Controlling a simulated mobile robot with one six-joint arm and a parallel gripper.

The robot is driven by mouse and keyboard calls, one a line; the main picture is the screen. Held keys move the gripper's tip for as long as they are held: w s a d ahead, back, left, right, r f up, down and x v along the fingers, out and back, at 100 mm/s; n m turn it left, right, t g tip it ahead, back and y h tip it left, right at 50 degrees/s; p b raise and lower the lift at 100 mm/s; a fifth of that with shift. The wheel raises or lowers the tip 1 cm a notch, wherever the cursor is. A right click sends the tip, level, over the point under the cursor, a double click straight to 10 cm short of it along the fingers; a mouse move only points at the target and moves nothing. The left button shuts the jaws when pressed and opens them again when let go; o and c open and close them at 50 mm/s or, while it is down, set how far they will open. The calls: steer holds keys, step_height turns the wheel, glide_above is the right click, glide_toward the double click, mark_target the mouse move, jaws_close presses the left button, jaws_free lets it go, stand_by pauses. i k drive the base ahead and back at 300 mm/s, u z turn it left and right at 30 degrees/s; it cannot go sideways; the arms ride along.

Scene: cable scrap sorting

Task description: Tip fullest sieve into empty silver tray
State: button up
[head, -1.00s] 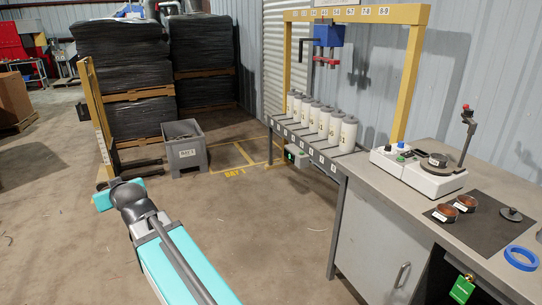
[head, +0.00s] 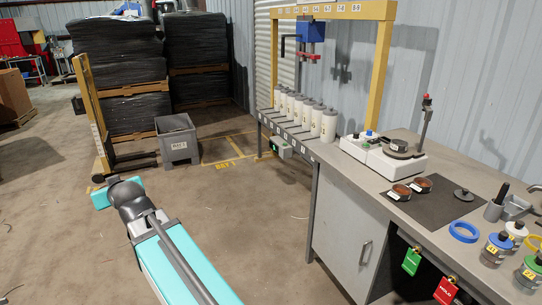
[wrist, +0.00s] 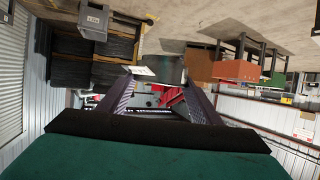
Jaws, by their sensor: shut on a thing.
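My gripper (wrist: 160,88) shows only in the wrist view, with its two dark fingers shut on a grey, round-sided vessel (wrist: 170,66) with a white label. The vessel may be a sieve; its contents are hidden. In the head view, two small round sieves, a front one (head: 400,192) and a back one (head: 421,184), stand on the dark mat on the bench. Both have white labels and copper-brown contents; I cannot tell which is fuller. A silver metal tray (head: 517,206) is partly visible near the right edge; I cannot tell whether it is empty.
A white machine (head: 383,155) with a round grey top stands behind the mat (head: 437,207). A grey knobbed disc (head: 463,194), blue ring (head: 464,231) and several lidded jars (head: 495,249) are on the bench. White bottles (head: 328,124) line the rack. The floor to the left is open.

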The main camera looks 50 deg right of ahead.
mark_target(516, 208)
steer(key=z, duration=0.05)
steer(key=k, duration=1)
steer(key=z, duration=0.05)
